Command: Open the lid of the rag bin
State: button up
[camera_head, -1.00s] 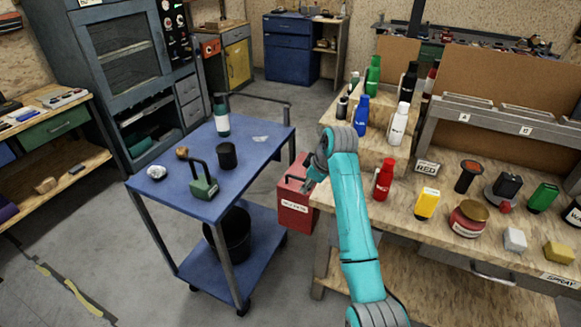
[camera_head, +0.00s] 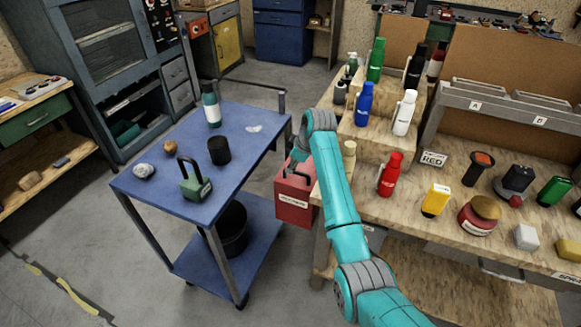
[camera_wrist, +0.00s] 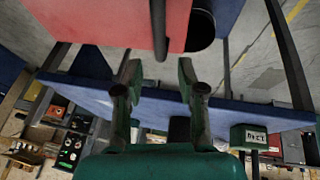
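The red rag bin (camera_head: 294,199), with a white label on its front, stands in the gap between the blue cart and the wooden workbench. Its top is partly hidden by my arm, and the lid looks down. In the wrist view, the red body of the bin (camera_wrist: 110,22) fills the upper left, with a dark bar (camera_wrist: 159,30) in front of it. My gripper (camera_wrist: 157,72) is open and empty, its two fingers apart just below the red surface in that picture.
The blue cart (camera_head: 160,188) on the left holds a bottle, a black cup and a green block with a handle. A black bucket (camera_head: 233,232) is on its lower shelf. The workbench (camera_head: 400,215) on the right carries several bottles and tins. Open floor lies at lower left.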

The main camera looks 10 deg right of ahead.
jog(key=shift+x, duration=1.55)
grip_shut()
